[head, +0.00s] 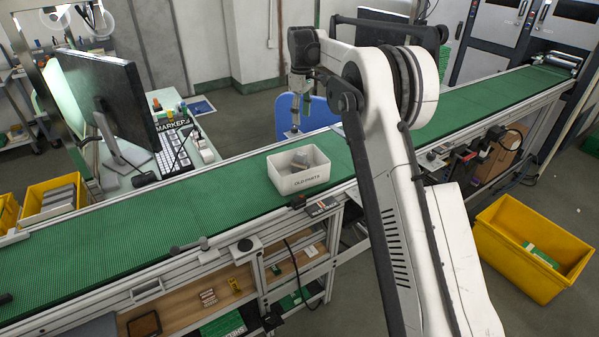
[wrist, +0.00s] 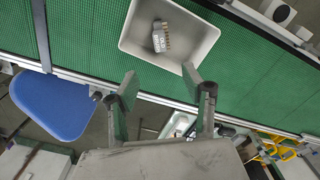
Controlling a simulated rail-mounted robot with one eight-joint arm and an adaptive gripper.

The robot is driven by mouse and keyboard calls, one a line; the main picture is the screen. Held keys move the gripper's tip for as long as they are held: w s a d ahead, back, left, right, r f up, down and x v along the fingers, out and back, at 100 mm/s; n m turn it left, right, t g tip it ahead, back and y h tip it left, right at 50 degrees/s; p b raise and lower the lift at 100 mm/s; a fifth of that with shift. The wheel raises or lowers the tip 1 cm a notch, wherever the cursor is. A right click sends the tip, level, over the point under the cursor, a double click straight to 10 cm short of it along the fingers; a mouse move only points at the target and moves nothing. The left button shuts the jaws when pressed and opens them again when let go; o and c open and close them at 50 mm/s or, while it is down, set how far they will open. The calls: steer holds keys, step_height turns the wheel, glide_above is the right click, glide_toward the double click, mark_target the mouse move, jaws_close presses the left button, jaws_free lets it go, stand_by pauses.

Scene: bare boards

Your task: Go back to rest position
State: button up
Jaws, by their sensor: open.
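My gripper (head: 294,128) hangs above the far side of the green conveyor, behind the white bin in the head view. In the wrist view my gripper (wrist: 160,86) has its two fingers spread apart with nothing between them. The white bin (head: 300,182), labelled OLD PARTS, stands on the belt, apart from my gripper. It also shows at the top of the wrist view (wrist: 185,63). A small grey part (head: 300,160) lies inside the bin; the wrist view shows it with a row of brassy contacts (wrist: 159,38).
The green conveyor belt (head: 130,235) runs across the scene. A monitor (head: 108,95) and keyboard (head: 172,150) stand on a desk behind it. A blue chair (head: 318,115) is near my gripper. A yellow crate (head: 530,245) sits on the floor at right.

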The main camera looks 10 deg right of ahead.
stand_by(0.3)
steer(key=s+r+m+t+b, duration=0.25)
steer(key=s+r, duration=0.35)
steer(key=s, duration=0.7)
steer(key=s+r+m+t+b, duration=0.1)
steer(key=s+r+m+b, duration=0.3)
steer(key=s, duration=0.9)
steer(key=s+f+m+t+b, duration=0.1)
steer(key=s+f, duration=0.5)
steer(key=s, duration=0.7)
steer(key=s+f+m+t, duration=0.2)
steer(key=s+f, duration=0.5)
steer(key=s, duration=0.6)
steer(key=shift+s+f+t+b, duration=0.2)
steer(key=shift+s+t+b, duration=0.15)
steer(key=shift+s+b, duration=0.05)
